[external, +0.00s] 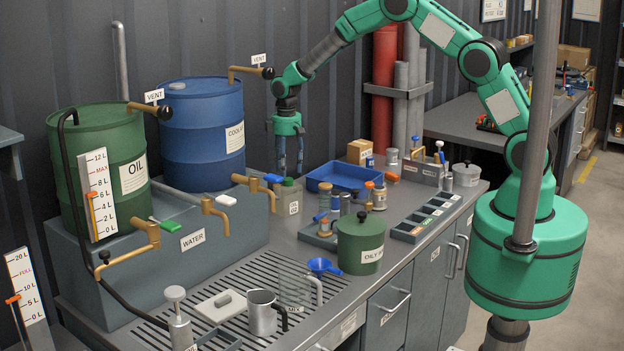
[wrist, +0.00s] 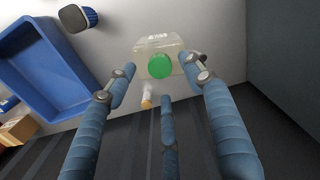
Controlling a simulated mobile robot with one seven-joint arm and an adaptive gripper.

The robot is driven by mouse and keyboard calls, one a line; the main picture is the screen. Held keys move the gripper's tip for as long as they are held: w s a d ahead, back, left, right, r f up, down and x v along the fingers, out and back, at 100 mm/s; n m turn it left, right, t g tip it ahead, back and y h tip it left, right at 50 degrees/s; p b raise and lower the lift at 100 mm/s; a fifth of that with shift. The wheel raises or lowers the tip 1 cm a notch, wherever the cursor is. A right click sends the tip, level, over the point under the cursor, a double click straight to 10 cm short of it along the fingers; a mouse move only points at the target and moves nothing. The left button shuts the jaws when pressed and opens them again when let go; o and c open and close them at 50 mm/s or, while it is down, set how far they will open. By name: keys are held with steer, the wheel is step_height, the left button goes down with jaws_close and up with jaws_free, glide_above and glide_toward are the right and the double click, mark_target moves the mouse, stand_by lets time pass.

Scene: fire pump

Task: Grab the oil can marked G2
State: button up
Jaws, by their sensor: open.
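A small pale, translucent can (external: 290,200) with a green cap stands on the counter near the back wall, beside the raised drum platform. Its front label is too small for me to read surely as G2. In the wrist view the can (wrist: 160,45) shows beyond my fingertips, its green cap facing the camera. My gripper (external: 289,170) points down just above the can. In the wrist view my gripper (wrist: 165,78) is open, with the cap between the spread left and right fingers. Nothing is held, and I see no contact.
A blue tray (external: 345,180) lies to the right of the can; it also shows in the wrist view (wrist: 50,75). A blue-handled tap (external: 262,187) is close on the left. Jars (external: 335,213) and a green oily-waste bin (external: 361,240) stand in front. The dark wall is close behind.

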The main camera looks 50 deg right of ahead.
mark_target(288, 179)
steer(key=shift+f, duration=1.8)
jaws_close()
